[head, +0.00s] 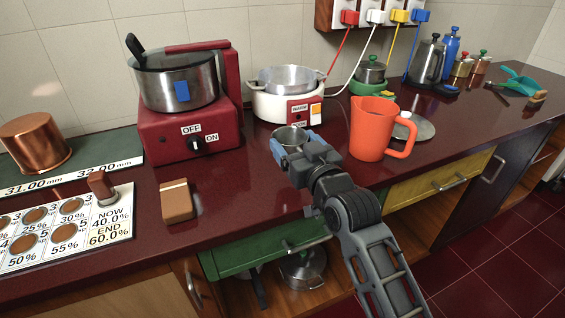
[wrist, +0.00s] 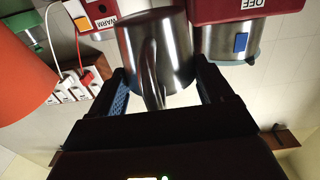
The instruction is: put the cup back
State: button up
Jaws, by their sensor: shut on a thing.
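A small silver metal cup (head: 287,138) is at the end of my gripper (head: 296,147), in front of the white cooker in the head view. In the wrist view the cup (wrist: 182,45) is large and shiny, with its curved handle (wrist: 151,75) toward the camera. There the two fingers of my gripper (wrist: 160,85) stand on either side of the cup, and the gripper is shut on it. I cannot tell whether the cup's base touches the counter.
An orange jug (head: 370,128) stands close right of my gripper. A red cooker (head: 165,135) with a steel pot stands left, a white cooker (head: 268,105) behind. A brown block (head: 178,203), a sample card (head: 62,238) and a copper pot (head: 35,143) are further left. The counter's front middle (head: 235,215) is clear.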

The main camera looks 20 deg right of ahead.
jog(key=shift+w+a+f, duration=0.4)
jog(key=shift+a+f, duration=0.05)
jog(key=shift+a, duration=0.15)
jog(key=shift+w+a+f, duration=0.35)
jog(key=shift+a+f, duration=0.05)
jog(key=shift+a, duration=0.2)
jog(key=shift+a+f, duration=0.1)
jog(key=shift+f, duration=1.9)
jog(key=shift+f, duration=0.2)
jog(key=o, duration=1)
jog(key=shift+r, duration=0.15)
jog(key=shift+s, duration=0.1)
jog(key=s+b, duration=0.1)
jog(key=s, duration=1)
jog(key=shift+s, duration=0.4)
